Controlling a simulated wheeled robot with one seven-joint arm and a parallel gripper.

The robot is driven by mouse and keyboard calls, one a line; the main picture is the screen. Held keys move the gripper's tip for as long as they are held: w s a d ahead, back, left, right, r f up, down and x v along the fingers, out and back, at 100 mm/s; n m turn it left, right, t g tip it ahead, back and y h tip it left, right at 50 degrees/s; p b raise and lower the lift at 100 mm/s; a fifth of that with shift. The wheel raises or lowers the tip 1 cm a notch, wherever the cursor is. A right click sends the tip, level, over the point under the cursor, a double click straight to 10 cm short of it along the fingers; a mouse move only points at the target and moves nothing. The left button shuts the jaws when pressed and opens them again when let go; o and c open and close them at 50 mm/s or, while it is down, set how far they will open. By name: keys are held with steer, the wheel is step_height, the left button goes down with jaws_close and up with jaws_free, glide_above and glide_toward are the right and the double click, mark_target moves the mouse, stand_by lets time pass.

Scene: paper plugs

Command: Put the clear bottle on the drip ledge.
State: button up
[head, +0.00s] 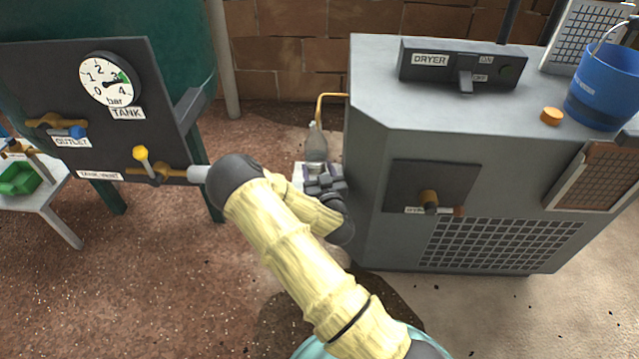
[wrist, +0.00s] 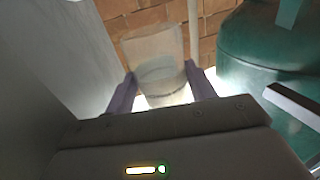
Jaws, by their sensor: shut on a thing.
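The clear bottle (head: 316,143) stands roughly upright beside the left side of the grey dryer cabinet, below an orange-brown bent pipe. My gripper (head: 322,176) is at its lower part, partly covering it. In the wrist view the bottle (wrist: 158,66) is between the two dark fingers of my gripper (wrist: 161,88), which are shut on it. Liquid shows inside it. A small pale surface, which looks like the drip ledge (head: 298,177), shows just left of the gripper. My gripper hides most of it, and I cannot tell whether the bottle's base touches it.
The dryer cabinet (head: 372,125) rises close to the right of my gripper. The bent pipe (head: 321,103) comes out above the bottle. The tank panel (head: 45,90) with its gauge and yellow-handled valve (head: 142,155) is at left. A blue bucket (head: 598,88) stands on the cabinet.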

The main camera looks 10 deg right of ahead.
step_height(320, 180, down, 5)
steer(key=b, duration=0.3)
steer(key=shift+b, duration=0.3)
steer(key=shift+d+f, duration=0.1)
steer(key=shift+d, duration=0.1)
steer(key=shift+b, duration=0.3)
steer(key=o, duration=0.6)
